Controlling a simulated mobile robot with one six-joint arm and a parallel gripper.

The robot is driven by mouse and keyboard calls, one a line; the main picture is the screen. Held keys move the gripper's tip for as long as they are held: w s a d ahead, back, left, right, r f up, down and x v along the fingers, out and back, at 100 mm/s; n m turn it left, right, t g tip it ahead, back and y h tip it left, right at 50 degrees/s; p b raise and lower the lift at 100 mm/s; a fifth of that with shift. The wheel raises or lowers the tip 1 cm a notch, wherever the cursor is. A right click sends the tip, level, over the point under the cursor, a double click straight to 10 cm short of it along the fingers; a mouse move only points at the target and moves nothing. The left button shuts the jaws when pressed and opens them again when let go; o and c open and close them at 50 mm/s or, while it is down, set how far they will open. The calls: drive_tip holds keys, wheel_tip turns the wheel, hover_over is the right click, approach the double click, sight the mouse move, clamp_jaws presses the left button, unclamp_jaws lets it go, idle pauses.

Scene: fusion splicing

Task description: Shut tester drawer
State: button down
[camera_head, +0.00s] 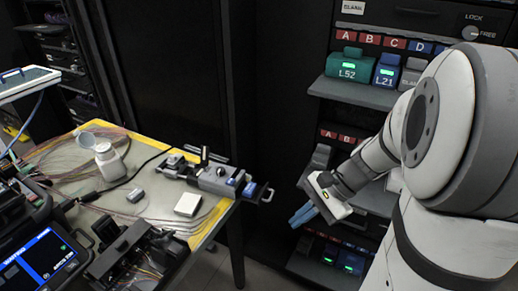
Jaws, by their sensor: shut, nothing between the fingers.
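How far the drawer is out is hard to tell.
A rack shelf (372,94) with green and blue modules stands behind my arm, with lower shelves beside the gripper. The table (218,214) holds a white bottle (109,160), a white box (188,204), loose fibres and a device with a lit screen (40,262). A gap separates table and rack.

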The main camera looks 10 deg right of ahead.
drive_tip(key=w+d+f+m+t+y+b, duration=0.5)
drive_tip(key=w+d+f+m+t, duration=0.35)
drive_tip(key=d+m, duration=0.3)
drive_tip(key=b+x, duration=0.1)
drive_tip(key=x, duration=1.3)
drive_tip(key=shift+r+b, duration=0.3)
drive_tip(key=shift+r, duration=0.1)
drive_tip(key=shift+w, duration=0.1)
